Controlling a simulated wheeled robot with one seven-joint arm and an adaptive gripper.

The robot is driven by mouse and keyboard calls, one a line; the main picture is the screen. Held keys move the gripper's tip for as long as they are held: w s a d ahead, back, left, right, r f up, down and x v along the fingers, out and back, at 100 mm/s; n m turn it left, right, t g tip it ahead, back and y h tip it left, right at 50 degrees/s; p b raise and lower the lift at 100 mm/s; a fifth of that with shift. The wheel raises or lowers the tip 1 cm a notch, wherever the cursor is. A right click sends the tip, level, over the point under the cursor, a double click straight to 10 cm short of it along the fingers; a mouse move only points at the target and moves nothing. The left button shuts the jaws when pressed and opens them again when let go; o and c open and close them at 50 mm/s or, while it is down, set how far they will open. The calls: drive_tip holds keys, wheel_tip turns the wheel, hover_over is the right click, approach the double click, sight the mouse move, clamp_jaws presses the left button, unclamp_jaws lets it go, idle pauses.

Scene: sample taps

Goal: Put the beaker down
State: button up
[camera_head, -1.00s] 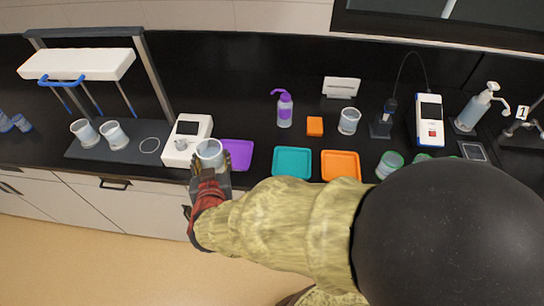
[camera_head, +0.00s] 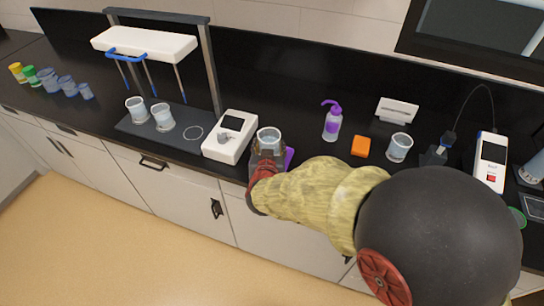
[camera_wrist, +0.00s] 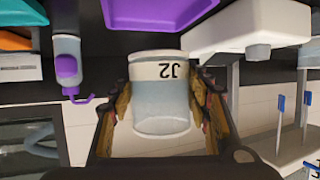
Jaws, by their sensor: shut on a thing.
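My gripper (camera_head: 268,157) is shut on a clear beaker (camera_head: 269,141) over the front of the black counter. In the wrist view the beaker (camera_wrist: 160,95) sits between both fingers, labelled "J2", and appears upside down with the rest of that view. It holds pale liquid. A stirrer stand (camera_head: 208,65) with a white head and hanging paddles stands at the left. Its dark base (camera_head: 180,141) carries two beakers (camera_head: 136,109) (camera_head: 163,116) and a bare ring mark (camera_head: 193,133) on the right.
A purple tray (camera_head: 289,158) is mostly hidden behind my arm. Several cups (camera_head: 66,85) are at far left.

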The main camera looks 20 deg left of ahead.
drive_tip(key=w+f, duration=0.1)
drive_tip(key=f, duration=0.1)
drive_tip(key=w+f+b, duration=0.1)
drive_tip(key=w+f, duration=0.1)
drive_tip(key=shift+w+a+f+b, duration=0.1)
drive_tip(key=shift+w+a+b, duration=0.05)
drive_tip(key=shift+b, duration=0.15)
drive_tip(key=shift+w+f+b, duration=0.1)
drive_tip(key=shift+f+b, duration=0.4)
drive_tip(key=shift+f, duration=1)
drive_tip(key=shift+f, duration=0.2)
drive_tip(key=o, duration=1)
drive_tip(key=shift+o, duration=0.2)
